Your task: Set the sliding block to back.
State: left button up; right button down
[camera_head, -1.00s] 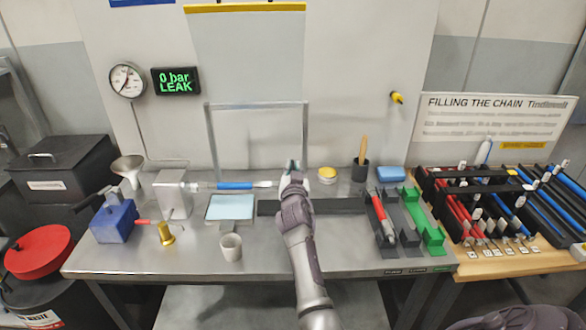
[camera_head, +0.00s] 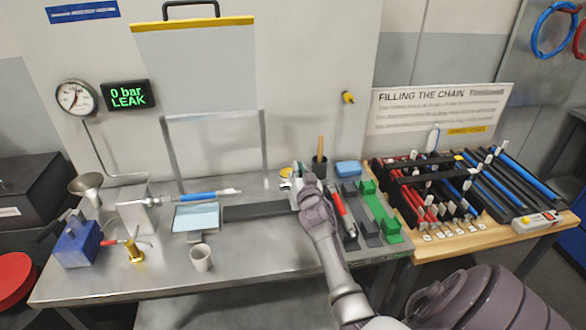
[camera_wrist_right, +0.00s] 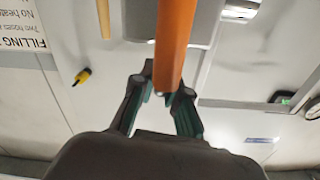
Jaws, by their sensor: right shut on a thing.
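A long dark rail (camera_head: 255,211) lies on the grey bench, and its right part is hidden behind my right arm. I cannot pick out the sliding block clearly in the head view. My right gripper (camera_head: 297,181) is at the back side of the rail, near its right part. In the right wrist view an orange bar (camera_wrist_right: 173,45) runs down between the fingers of my right gripper (camera_wrist_right: 166,96), which is shut on it. What the bar is fixed to is out of that view. My left gripper is not in view.
A yellow-lidded jar (camera_head: 286,173) and a dark cup (camera_head: 319,166) with a wooden handle stand close behind the gripper. Grey and green holders (camera_head: 380,215) with a red tool are to its right.

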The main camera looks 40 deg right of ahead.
jog(key=shift+d, duration=0.15)
jog(key=c, duration=1.2)
grip_release()
jog(key=shift+s+d, duration=0.15)
jog(key=v, duration=1.2)
jog(key=shift+f, duration=0.1)
